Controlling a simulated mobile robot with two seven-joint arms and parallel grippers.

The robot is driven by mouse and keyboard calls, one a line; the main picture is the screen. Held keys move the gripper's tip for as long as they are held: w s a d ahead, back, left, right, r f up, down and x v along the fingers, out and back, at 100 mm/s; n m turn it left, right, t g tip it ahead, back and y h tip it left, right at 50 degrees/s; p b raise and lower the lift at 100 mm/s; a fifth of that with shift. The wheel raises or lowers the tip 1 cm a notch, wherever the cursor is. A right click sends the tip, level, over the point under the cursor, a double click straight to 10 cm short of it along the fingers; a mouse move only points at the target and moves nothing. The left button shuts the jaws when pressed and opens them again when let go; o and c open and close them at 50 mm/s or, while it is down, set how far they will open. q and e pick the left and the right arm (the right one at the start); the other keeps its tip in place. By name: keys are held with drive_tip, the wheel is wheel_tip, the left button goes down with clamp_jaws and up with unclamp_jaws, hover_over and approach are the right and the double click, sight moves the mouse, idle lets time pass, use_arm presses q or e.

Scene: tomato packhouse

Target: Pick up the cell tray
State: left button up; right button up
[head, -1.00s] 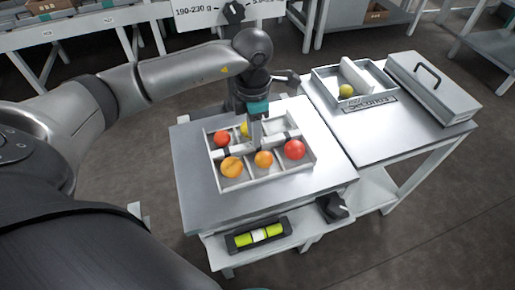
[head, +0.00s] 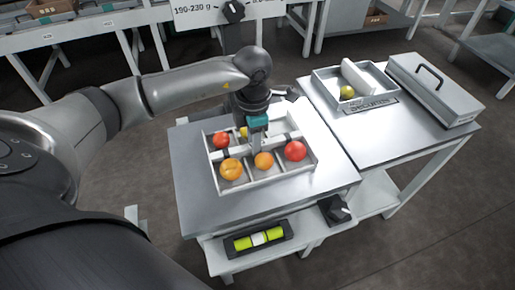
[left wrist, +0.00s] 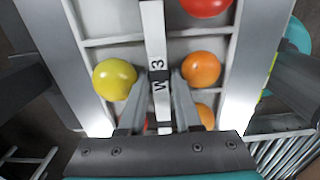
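The cell tray (head: 270,180) is a pale, divided tray on the grey-topped table, with several red, orange and yellow tomatoes in its cells. In the left wrist view, its raised middle bar (left wrist: 153,40), marked "W 3", runs up the picture. My left gripper (head: 256,146) points down over the middle of the tray. Its two fingers stand on either side of the bar in the left wrist view (left wrist: 160,80). Narrow gaps seem to show between fingers and bar, so it looks open around it. My right gripper is not visible.
Bare tabletop surrounds the cell tray.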

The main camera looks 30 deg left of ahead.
use_arm(q)
clamp_jaws()
drive_tip(key=shift+r, duration=0.15)
idle(0.4)
